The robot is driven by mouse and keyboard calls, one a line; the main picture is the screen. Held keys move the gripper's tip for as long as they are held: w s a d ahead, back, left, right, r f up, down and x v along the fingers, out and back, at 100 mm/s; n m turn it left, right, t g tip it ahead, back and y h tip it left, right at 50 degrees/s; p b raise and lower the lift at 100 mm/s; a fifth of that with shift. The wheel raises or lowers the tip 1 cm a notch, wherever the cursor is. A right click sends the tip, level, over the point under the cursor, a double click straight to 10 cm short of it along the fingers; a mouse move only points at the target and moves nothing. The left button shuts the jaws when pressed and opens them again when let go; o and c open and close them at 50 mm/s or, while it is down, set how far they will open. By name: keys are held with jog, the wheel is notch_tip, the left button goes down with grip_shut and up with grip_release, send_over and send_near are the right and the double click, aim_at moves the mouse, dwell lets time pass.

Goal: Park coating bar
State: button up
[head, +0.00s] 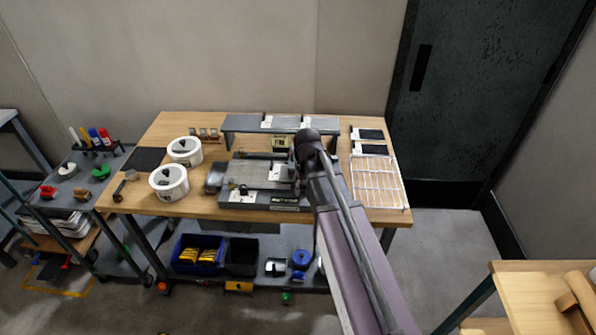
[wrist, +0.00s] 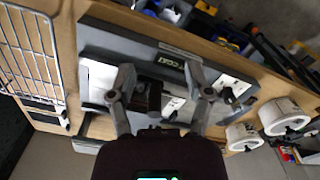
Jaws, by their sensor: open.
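The grey coating machine (head: 256,184) sits in the middle of the wooden bench, with light sheets on its flat bed. In the wrist view its grey front edge (wrist: 130,40) and a small dark label (wrist: 169,61) show. My gripper (wrist: 160,70) is over the machine, its two fingers spread wide. A dark, block-like piece (wrist: 152,96) shows between the fingers, apart from both; I cannot tell whether it belongs to the coating bar. In the head view my arm hides the gripper and the machine's right part.
A raised grey shelf (head: 245,122) stands behind the machine. Two white tubs (head: 168,190) stand to its left. A white wire rack (head: 377,184) lies to its right. A dark mat (head: 144,159) and several small blocks lie on the bench's left. Blue and black bins sit below.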

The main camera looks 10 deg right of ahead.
jog(key=shift+n, duration=0.9)
jog(key=w+r+p, duration=0.2)
jog(key=w, duration=0.1)
jog(key=w+r+p, duration=0.2)
jog(key=w+r, duration=0.1)
jog(key=w+r+p, duration=0.2)
jog(key=w, duration=0.2)
jog(key=shift+a+r, duration=0.2)
jog(key=shift+r, duration=0.1)
jog(key=shift+f, duration=0.3)
notch_tip(320, 180, down, 13)
jog(key=b, duration=1.3)
jog(key=shift+f+b, duration=0.15)
jog(key=shift+b, duration=0.2)
grip_shut()
